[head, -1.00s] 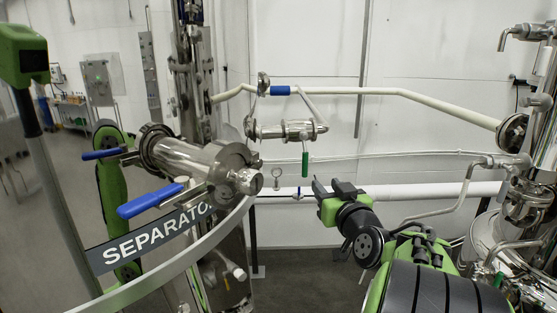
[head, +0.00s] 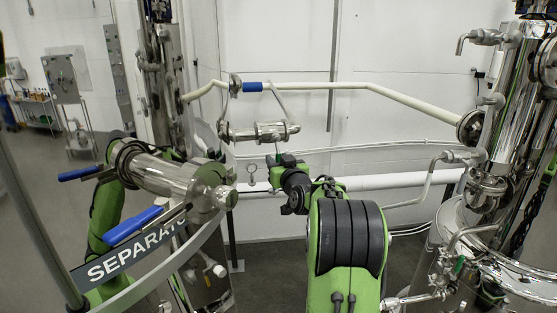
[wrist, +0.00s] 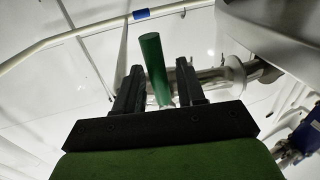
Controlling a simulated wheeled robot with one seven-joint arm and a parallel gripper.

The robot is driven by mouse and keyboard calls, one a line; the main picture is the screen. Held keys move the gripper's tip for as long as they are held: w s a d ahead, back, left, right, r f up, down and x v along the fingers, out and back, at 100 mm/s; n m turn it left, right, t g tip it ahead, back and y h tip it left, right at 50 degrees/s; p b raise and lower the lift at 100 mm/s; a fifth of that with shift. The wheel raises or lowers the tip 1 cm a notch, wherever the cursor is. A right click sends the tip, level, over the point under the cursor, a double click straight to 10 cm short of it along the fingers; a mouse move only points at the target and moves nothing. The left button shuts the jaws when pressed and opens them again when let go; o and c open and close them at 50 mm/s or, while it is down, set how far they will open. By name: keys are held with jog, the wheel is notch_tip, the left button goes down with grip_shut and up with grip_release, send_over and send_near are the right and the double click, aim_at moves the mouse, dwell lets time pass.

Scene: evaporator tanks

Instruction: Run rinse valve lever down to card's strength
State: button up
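A green lever handle (wrist: 154,68) stands between the two black fingers of my gripper (wrist: 158,85) in the wrist view. Bare gaps show on both sides of it, so the fingers are open around or just behind it; depth is hard to tell. In the head view my gripper (head: 278,158) is just below the horizontal steel valve body (head: 257,132) on the back wall piping. The lever is mostly hidden by my gripper there. The valve body also shows behind the fingers in the wrist view (wrist: 215,82). I see no card with a strength on it.
A cream pipe with a blue band (head: 252,87) runs above the valve. A steel cylinder with blue levers (head: 133,224) and a "SEPARATOR" sign (head: 125,262) stands at left. A round gauge (head: 252,169) is left of my gripper. Steel tanks (head: 515,100) stand at right.

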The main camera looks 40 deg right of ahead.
grip_shut()
jog(key=shift+s+b, duration=0.1)
jog(key=shift+b, duration=0.2)
jog(key=shift+s+d+r+n+b, duration=0.4)
jog(key=shift+d+n+b, duration=0.35)
jog(key=shift+n+b, duration=0.85)
jog(key=shift+s+d+r+n+b, duration=0.35)
jog(key=shift+d+n+b, duration=0.65)
jog(key=shift+n, duration=1)
jog(key=shift+s+d+r+n+b, duration=0.25)
jog(key=shift+d+r+n+b, duration=0.3)
jog(key=shift+n+b, duration=1.15)
grip_release()
